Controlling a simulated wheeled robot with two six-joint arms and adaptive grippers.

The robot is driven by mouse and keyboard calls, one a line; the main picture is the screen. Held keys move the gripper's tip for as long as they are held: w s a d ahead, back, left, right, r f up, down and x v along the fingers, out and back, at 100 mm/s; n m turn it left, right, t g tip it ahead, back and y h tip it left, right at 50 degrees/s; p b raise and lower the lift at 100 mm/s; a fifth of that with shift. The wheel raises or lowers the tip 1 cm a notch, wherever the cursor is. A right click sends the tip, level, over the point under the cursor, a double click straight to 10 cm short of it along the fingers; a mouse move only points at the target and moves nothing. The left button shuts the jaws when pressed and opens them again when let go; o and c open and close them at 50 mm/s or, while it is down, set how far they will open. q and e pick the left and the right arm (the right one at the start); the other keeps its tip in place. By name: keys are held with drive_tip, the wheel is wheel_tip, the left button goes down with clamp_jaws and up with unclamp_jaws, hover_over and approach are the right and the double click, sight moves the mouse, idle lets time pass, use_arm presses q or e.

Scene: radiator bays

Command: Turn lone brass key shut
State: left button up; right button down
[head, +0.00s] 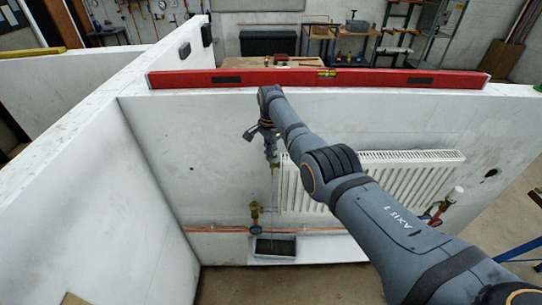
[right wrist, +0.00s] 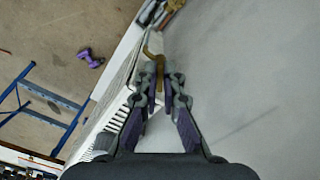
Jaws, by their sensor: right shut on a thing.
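A small brass key (right wrist: 153,56) shows in the right wrist view between my right fingertips. My right gripper (right wrist: 159,82) is shut on it. In the head view my right gripper (head: 271,155) points down at the top left corner of the white radiator (head: 372,182), with a bit of brass at its tips. The radiator's edge (right wrist: 116,108) also shows left of the fingers in the wrist view. How far the key is turned cannot be told. My left gripper is not in view.
A red spirit level (head: 300,78) lies along the wall top. A white partition (head: 150,200) closes the bay at left.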

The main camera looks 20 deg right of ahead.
drive_tip(key=m, duration=0.1)
drive_tip(key=m+b, duration=0.1)
drive_tip(key=m, duration=0.1)
drive_tip(key=shift+w+m, duration=0.2)
drive_tip(key=shift+m, duration=0.1)
drive_tip(key=shift+w+r+m+b, duration=0.1)
drive_tip(key=shift+m+b, duration=0.65)
drive_tip(key=shift+m, duration=1.05)
drive_tip(key=c, duration=1.8)
unclamp_jaws()
wheel_tip(320, 180, up, 12)
